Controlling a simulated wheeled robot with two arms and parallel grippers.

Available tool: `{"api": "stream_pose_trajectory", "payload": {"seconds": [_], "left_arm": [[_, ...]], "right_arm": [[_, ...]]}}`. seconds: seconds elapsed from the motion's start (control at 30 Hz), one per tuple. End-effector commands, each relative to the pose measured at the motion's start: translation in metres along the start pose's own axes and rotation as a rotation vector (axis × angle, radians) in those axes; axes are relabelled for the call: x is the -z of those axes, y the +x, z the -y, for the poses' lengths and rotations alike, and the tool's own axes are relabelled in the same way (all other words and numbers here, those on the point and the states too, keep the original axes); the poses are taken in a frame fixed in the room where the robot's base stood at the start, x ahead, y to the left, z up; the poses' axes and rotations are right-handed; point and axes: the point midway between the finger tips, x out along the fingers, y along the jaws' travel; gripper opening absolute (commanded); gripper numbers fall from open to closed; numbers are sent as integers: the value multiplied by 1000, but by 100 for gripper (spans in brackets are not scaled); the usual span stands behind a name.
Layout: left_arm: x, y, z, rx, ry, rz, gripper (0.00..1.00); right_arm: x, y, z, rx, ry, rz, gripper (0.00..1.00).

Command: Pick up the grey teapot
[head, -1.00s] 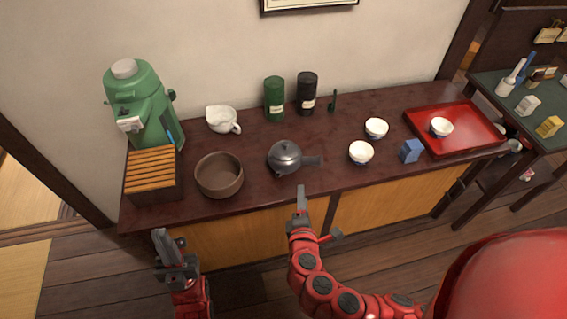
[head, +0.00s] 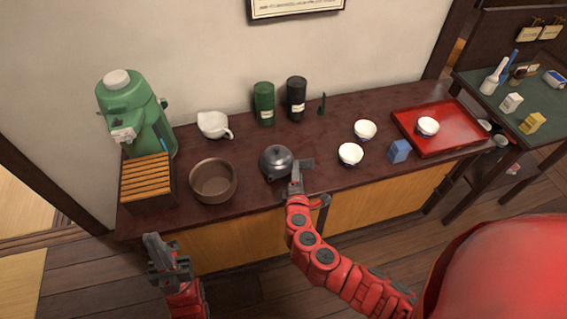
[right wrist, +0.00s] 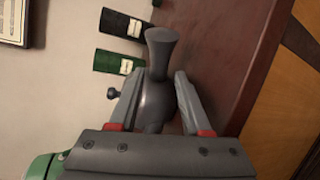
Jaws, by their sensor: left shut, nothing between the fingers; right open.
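The grey teapot (head: 276,163) stands on the dark counter (head: 330,170), with its handle pointing right in the head view. My right gripper (head: 296,176) is open at the counter's front edge, close to the handle, and partly covers it. In the right wrist view the teapot (right wrist: 155,105) shows between the two open fingers, with its flared handle (right wrist: 160,45) beyond them and its lid knob to the left. I cannot tell whether the fingers touch it. My left gripper (head: 155,250) is shut and empty, in front of the counter at the lower left.
A brown bowl (head: 213,182) stands left of the teapot, and a white pouring cup (head: 213,125) is behind. White cups (head: 350,154), a blue box (head: 399,151) and a red tray (head: 455,145) are to the right. Green (head: 264,103) and black (head: 297,98) canisters stand at the back.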

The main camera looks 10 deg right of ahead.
Motion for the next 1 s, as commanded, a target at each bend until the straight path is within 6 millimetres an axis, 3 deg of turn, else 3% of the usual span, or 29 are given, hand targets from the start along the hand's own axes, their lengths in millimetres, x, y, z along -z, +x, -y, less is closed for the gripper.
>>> {"api": "stream_pose_trajectory", "payload": {"seconds": [0.17, 0.57, 0.83, 1.0], "left_arm": [[0, 3, 0, 0, 0, 0, 0], [2, 13, 1, 0, 0, 0, 0], [2, 12, 1, 0, 0, 0, 0], [2, 12, 1, 0, 0, 0, 0]], "right_arm": [[0, 7, -2, -1, 1, 2, 48], [3, 50, -1, 1, -1, 4, 48], [4, 52, -1, 0, 1, 0, 48], [4, 52, -1, 0, 0, 0, 18]]}}
